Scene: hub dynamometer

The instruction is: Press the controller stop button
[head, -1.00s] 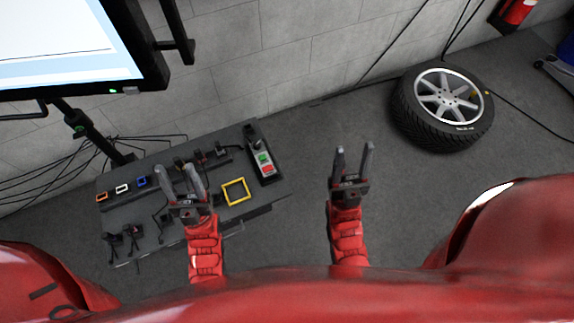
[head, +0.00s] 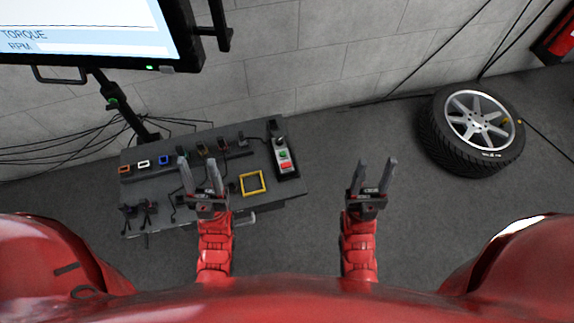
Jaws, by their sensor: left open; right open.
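The controller (head: 283,158) is a narrow box with a pale face at the right end of a dark bench. It carries a green button (head: 283,155) and, nearer to me, a red button (head: 286,166), which looks like the stop button. My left gripper (head: 197,163) is open and empty, over the bench in the picture and left of the controller. My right gripper (head: 375,164) is open and empty, right of the controller and over bare floor in the picture. Neither gripper touches the controller.
The dark bench (head: 225,218) also holds a yellow square frame (head: 253,182), small coloured connectors (head: 144,163) and cables. A monitor (head: 95,30) on a stand is at upper left. A wheel with tyre (head: 472,130) lies at right. The floor (head: 330,140) between bench and wheel is clear.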

